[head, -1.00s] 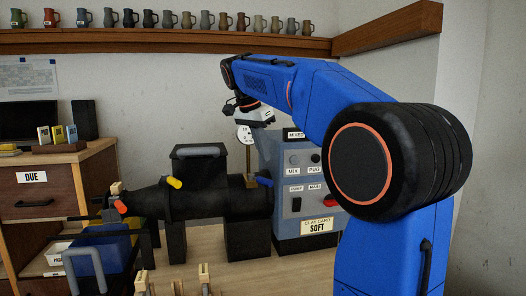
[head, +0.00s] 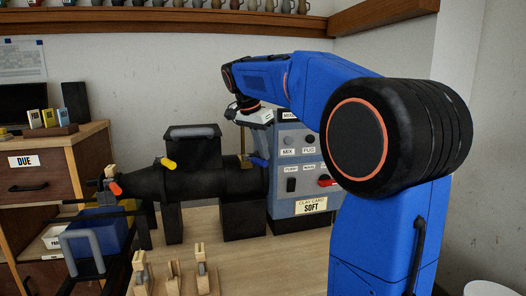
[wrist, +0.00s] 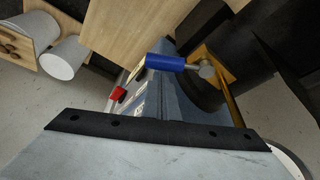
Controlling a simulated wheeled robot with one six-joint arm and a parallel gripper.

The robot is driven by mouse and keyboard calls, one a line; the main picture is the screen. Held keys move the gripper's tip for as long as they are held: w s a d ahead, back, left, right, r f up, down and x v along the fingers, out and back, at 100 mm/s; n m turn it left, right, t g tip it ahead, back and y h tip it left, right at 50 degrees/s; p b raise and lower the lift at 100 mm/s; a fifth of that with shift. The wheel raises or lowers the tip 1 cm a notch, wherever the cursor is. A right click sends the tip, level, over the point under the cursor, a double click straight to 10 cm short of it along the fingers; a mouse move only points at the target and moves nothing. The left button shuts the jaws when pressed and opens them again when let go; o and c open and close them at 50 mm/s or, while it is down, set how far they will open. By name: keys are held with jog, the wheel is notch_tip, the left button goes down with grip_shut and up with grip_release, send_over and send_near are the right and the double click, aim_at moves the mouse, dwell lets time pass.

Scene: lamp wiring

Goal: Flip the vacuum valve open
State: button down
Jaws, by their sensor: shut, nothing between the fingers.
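A lever with a blue grip (head: 259,162) sits beside a brass pipe at the right end of the black machine (head: 190,185); no label on it is legible, so I cannot confirm it is the vacuum valve. In the wrist view the blue grip (wrist: 166,62) lies across the brass fitting (wrist: 205,70) and points left. My gripper (head: 248,117) hangs above the lever, apart from it, and is shut and empty. Its dark-edged grey body (wrist: 155,130) fills the bottom of the wrist view. Its fingertips are hard to make out.
A blue-grey control box (head: 300,165) with switches and a red knob stands just right of the lever. A yellow handle (head: 168,163) and a red handle (head: 115,188) are further left on the machine. Wooden pieces (head: 200,275) stand on the bench in front.

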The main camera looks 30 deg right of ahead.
jog(key=shift+s+a+m, duration=0.1)
jog(key=shift+a+m, duration=0.25)
jog(key=shift+m, duration=0.25)
jog(key=shift+s+a+m+g, duration=0.2)
jog(key=shift+a+m+g, duration=0.5)
jog(key=shift+m, duration=0.3)
jog(key=shift+w+a, duration=0.2)
jog(key=shift+a, duration=0.65)
jog(key=shift+w+a, duration=0.15)
jog(key=shift+a, duration=0.65)
jog(key=shift+w+a, duration=0.2)
jog(key=shift+a, duration=0.65)
jog(key=shift+w+a, duration=0.15)
jog(key=shift+a, duration=0.05)
jog(key=shift+r, duration=0.15)
